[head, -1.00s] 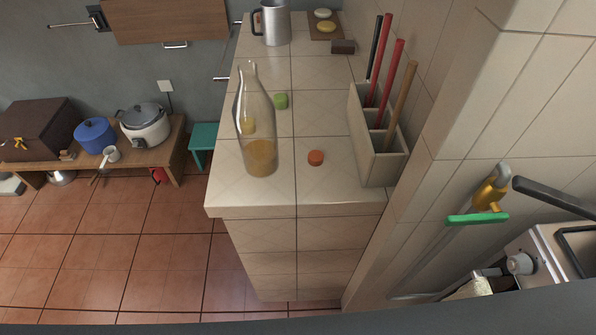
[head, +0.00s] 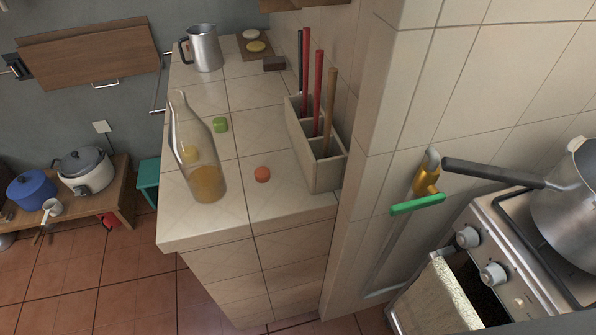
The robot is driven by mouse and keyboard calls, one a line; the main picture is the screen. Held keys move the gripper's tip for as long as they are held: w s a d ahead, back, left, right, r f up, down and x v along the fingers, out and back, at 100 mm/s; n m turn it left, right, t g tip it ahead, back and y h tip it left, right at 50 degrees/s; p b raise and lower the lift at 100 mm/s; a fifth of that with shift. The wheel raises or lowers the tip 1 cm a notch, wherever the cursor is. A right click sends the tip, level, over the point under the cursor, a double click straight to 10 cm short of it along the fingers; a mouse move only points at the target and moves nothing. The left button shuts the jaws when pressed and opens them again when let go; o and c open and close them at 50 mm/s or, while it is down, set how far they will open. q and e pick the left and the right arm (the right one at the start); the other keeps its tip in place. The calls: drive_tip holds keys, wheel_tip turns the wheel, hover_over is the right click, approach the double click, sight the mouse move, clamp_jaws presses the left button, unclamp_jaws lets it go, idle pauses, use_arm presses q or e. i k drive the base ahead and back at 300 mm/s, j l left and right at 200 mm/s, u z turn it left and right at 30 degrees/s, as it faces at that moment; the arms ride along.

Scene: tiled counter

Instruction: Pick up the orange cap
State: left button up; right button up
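The orange cap (head: 262,174) lies on the tiled counter (head: 205,235), near its front edge. It is a small round disc, with the glass bottle to its left and the utensil box to its right. The clear glass bottle (head: 207,183) stands on the counter and holds an amber liquid. A green cap (head: 220,125) lies farther back, behind the orange one. Neither of my grippers is in view.
The utensil box (head: 328,172) with several long-handled tools stands against the wall on the right. A metal mug (head: 203,50) stands at the back. A stove (head: 520,270) with a pot (head: 570,215) is at the right. The counter around the orange cap is clear.

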sight(262, 174)
drive_tip(key=j+z, duration=0.1)
drive_tip(key=z, duration=2)
drive_tip(key=k, duration=0.65)
